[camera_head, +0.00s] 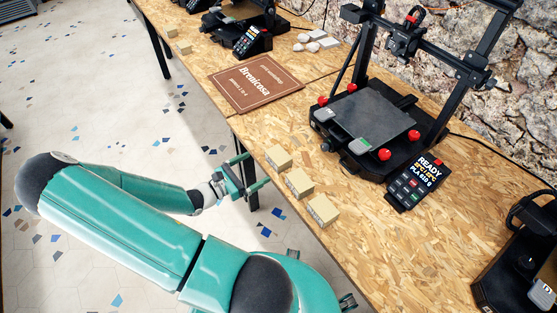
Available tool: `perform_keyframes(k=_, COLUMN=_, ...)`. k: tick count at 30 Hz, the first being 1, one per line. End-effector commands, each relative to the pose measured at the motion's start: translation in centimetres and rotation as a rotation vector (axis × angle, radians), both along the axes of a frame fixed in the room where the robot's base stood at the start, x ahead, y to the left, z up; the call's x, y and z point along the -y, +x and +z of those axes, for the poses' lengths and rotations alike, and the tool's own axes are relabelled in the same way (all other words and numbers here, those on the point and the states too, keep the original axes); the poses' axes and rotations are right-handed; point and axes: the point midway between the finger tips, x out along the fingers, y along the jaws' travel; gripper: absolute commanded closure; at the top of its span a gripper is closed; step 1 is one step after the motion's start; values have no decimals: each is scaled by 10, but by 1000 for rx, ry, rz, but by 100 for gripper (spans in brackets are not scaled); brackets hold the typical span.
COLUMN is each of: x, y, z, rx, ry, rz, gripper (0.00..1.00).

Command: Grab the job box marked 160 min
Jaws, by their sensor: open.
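Three small tan boxes stand in a row along the near edge of the wooden table: an upper one (278,157), a middle one (298,183) and a lower one (322,211). Their sides carry dark markings too small to read, so I cannot tell which is marked 160 min. My gripper (258,170) is teal, open and empty. It is at the table edge, just left of the upper and middle boxes, with its fingers pointing toward them. It appears apart from them, though the exact gap is unclear.
A 3D printer (375,120) with red knobs stands behind the boxes, its display unit (416,184) to their right. A brown Bremicosa sign (255,84) lies farther up the table. Two more small boxes (184,48) (172,33) sit at upper left. Another printer (515,270) is at lower right.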

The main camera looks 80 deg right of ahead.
Motion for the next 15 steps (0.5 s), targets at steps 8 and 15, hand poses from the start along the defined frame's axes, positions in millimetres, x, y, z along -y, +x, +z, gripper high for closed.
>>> perform_keyframes(k=8, x=36, y=-31, z=0, rx=0, ry=0, rz=-3, gripper=2)
perform_keyframes(k=15, x=52, y=-44, z=0, rx=1, ry=-1, rz=-3, gripper=2)
